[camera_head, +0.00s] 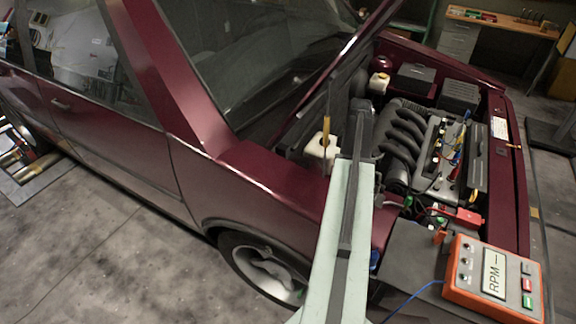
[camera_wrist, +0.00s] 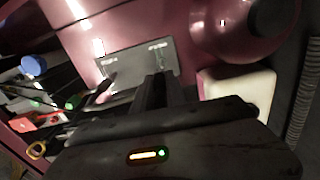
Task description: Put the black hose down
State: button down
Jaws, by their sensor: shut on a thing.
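My gripper (camera_head: 362,115) is over the near side of the open engine bay, beyond the white-capped reservoir. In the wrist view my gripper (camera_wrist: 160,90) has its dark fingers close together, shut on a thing. The held part is dark and mostly hidden by the fingers, so the black hose cannot be made out clearly between them. A dark ribbed hose shape (camera_wrist: 303,95) runs along the right edge of the wrist view, apart from the fingers.
The maroon car (camera_head: 120,150) has its hood up. Its engine (camera_head: 425,150) has black curved intake pipes and coloured wires. A white reservoir (camera_head: 322,147) stands left of my arm. An orange RPM meter (camera_head: 494,280) sits at the front right. A workbench (camera_head: 500,20) is behind.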

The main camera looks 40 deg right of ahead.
jog(key=s+a+r+m+p, duration=0.3)
jog(key=s+r+m+p, duration=0.1)
jog(key=r+p, duration=0.35)
jog(key=s+a+r+m+p, duration=0.3)
jog(key=r+m+p, duration=0.1)
jog(key=r+p, duration=0.35)
notch_tip(320, 180, down, 28)
jog(key=b, duration=2.9)
jog(key=shift+a+r, duration=0.1)
jog(key=shift+a, duration=0.05)
jog(key=shift+r, duration=0.25)
jog(key=shift+f, duration=0.2)
jog(key=c, duration=1.4)
grip_release()
jog(key=shift+o, duration=0.2)
jog(key=shift+r, duration=0.15)
